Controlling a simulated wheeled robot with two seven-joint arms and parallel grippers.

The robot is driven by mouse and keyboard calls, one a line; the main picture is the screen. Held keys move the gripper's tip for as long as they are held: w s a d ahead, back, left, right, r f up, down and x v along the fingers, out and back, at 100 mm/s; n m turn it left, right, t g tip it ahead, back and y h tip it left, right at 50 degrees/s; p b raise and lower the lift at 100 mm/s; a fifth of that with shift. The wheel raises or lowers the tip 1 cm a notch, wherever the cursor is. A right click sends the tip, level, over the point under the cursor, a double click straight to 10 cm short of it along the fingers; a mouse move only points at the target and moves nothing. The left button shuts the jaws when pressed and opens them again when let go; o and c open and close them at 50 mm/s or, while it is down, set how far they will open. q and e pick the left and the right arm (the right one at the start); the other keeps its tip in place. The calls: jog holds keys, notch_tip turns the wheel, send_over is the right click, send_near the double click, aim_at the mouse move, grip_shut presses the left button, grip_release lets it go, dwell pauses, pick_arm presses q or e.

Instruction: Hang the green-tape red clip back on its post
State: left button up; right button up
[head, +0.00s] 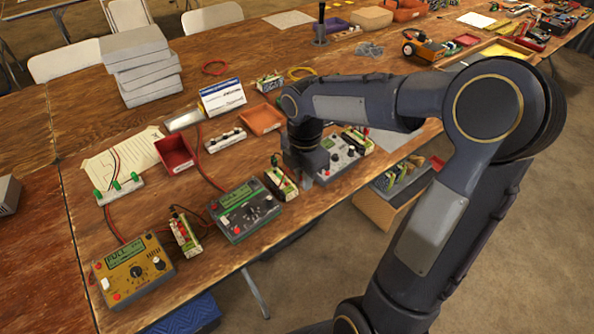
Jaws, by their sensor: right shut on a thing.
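My right gripper (304,180) points down at the table's front edge, between the dark green charger (244,209) and the grey charger (343,154). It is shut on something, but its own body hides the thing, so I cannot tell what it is. A small pale block with red and black parts (281,182) stands just left of it. A white bar with green knobs (119,189) lies at the left on a paper sheet, with a red lead on it. The green-tape red clip cannot be made out. My left gripper is not in view.
A gold charger (134,270) and a second small block (186,234) stand at the front left. A red tray (175,155), an orange tray (262,119) and a white bar with dark knobs (226,140) lie behind. Loose red leads cross the table.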

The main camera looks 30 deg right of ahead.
jog(key=shift+s+a+r, duration=0.1)
jog(key=shift+s+r, duration=0.05)
jog(key=shift+s, duration=0.2)
jog(key=w+a+p, duration=0.8)
jog(key=w+a, duration=0.9)
jog(key=a, duration=0.2)
jog(key=f+b, duration=0.3)
jog(key=f, duration=0.1)
jog(key=shift+s+d, duration=0.2)
jog(key=shift+d, duration=0.05)
jog(key=shift+f, duration=0.3)
jog(key=shift+f+b, duration=0.2)
jog(key=shift+b, duration=0.1)
